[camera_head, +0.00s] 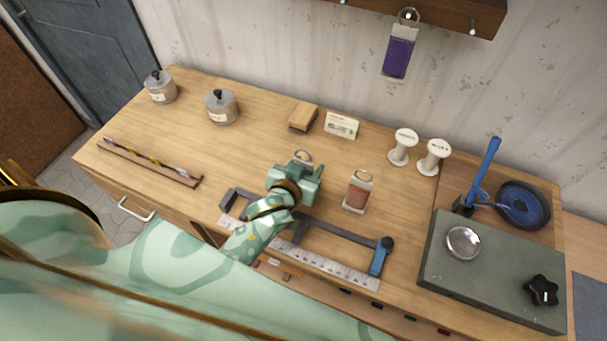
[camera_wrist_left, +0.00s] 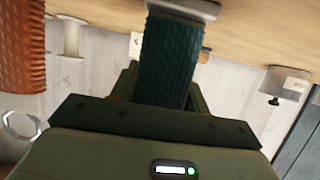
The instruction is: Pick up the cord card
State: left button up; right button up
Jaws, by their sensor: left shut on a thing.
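My left gripper (camera_head: 296,180) is over the middle of the workbench, its arm coming in from the lower left. It is shut on a cord card wound with dark teal cord (camera_wrist_left: 168,65), seen between the jaws in the wrist view. I cannot tell whether the card touches the bench. A second cord card with reddish-brown cord (camera_head: 357,192) stands just right of the gripper. A purple cord card (camera_head: 398,58) hangs from a wall peg. My right gripper is not in view.
A dark clamp bar (camera_head: 338,238) and steel ruler (camera_head: 340,269) lie along the bench front. White spools (camera_head: 403,147), a label card (camera_head: 341,125) and a wooden block (camera_head: 303,118) stand behind. A grey slab (camera_head: 492,272) fills the right.

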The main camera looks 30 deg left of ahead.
aim_at(300, 161)
pick_arm(q)
jog(key=shift+r, duration=0.15)
jog(key=shift+r, duration=0.3)
jog(key=s+r+p, duration=0.1)
jog(key=r, duration=0.1)
jog(key=s+r+p, duration=0.1)
jog(key=r, duration=0.2)
jog(key=s+r+p, duration=0.1)
jog(key=s+r, duration=0.1)
jog(key=shift+s+d+r, duration=0.1)
jog(key=shift+d+r, duration=0.15)
jog(key=shift+d, duration=0.05)
jog(key=v, duration=1.1)
jog(key=shift+d+r, duration=0.2)
jog(key=shift+d, duration=0.1)
jog(key=shift+f, duration=0.15)
